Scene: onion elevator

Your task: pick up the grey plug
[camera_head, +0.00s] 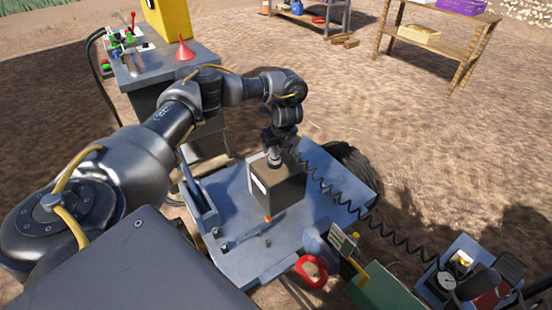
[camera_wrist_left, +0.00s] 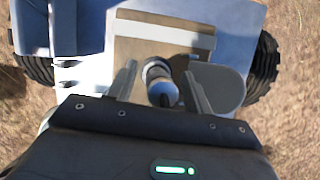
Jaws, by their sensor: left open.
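The grey plug (camera_head: 274,157) stands upright on top of a dark box (camera_head: 280,188) on the blue-grey machine deck. In the left wrist view the plug (camera_wrist_left: 158,78) shows as a round metallic piece with a pale end. My left gripper (camera_head: 275,146) points down at the plug from above. Its two fingers (camera_wrist_left: 159,75) are open, one on each side of the plug, with visible gaps. In the head view the gripper partly hides the plug's upper part. My right gripper is not in view.
A black coiled cable (camera_head: 345,205) runs from near the box toward a gauge unit (camera_head: 447,280) at lower right. A red ring handle (camera_head: 311,271) and levers stand at the deck's front. A control bench (camera_head: 165,67) with a red funnel (camera_head: 184,50) is behind left.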

